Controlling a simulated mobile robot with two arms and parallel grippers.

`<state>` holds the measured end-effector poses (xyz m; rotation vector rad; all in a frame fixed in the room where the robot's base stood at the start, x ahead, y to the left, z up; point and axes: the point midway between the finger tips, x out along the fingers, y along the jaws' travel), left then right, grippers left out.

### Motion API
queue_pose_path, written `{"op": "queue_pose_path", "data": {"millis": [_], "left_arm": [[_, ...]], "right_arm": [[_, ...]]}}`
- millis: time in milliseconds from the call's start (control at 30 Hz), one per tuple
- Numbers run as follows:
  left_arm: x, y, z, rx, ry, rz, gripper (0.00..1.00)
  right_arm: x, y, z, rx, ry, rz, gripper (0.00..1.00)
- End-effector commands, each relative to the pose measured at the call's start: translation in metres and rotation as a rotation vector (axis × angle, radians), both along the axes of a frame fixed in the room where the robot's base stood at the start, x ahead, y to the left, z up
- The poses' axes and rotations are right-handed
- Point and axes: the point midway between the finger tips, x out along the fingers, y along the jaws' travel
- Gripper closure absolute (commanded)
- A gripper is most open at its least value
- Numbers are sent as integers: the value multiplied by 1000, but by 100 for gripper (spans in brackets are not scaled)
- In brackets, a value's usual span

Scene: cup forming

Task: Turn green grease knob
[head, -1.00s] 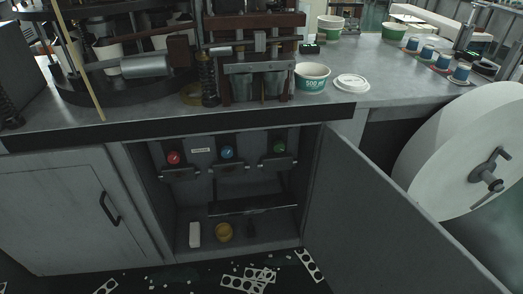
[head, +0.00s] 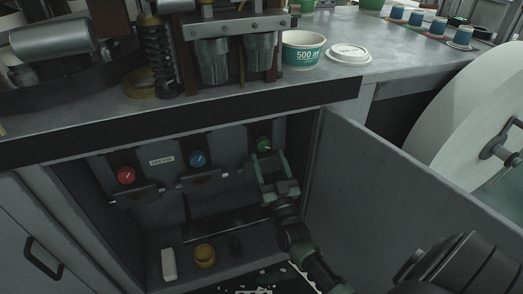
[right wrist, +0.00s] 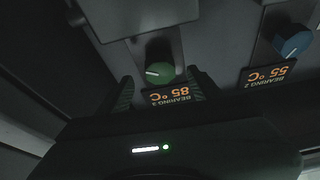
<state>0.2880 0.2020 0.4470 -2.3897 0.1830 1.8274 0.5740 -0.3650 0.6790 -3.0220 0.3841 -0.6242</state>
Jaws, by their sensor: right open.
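The green knob (head: 264,145) is on the back panel inside the open cabinet, at the right of a row of three knobs. My right gripper (head: 268,163) is open and reaches into the cabinet just in front of and below it. In the right wrist view the green knob (right wrist: 159,72) has a pale pointer line and lies beyond the two spread fingers (right wrist: 160,88), above a display (right wrist: 172,95) reading BEARING 3, 85 °C. Nothing is between the fingers that I can see gripped. My left gripper is not in view.
A red knob (head: 126,175) and a blue knob (head: 198,159) sit to the left. The open cabinet door (head: 385,200) stands at the right. A yellow container (head: 204,255) and a white item (head: 169,264) stand on the cabinet floor.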

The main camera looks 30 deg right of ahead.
Motion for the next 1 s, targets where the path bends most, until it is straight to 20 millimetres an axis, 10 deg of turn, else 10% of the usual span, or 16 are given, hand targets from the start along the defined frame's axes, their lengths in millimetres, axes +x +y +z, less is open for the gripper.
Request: {"op": "queue_pose_path", "data": {"millis": [567, 800, 1000], "left_arm": [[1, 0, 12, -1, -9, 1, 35], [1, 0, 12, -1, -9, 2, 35], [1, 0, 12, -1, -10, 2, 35]], "right_arm": [[35, -9, 14, 1, 4, 1, 35], [34, -9, 13, 1, 4, 2, 94], [34, -9, 13, 11, 2, 2, 97]]}}
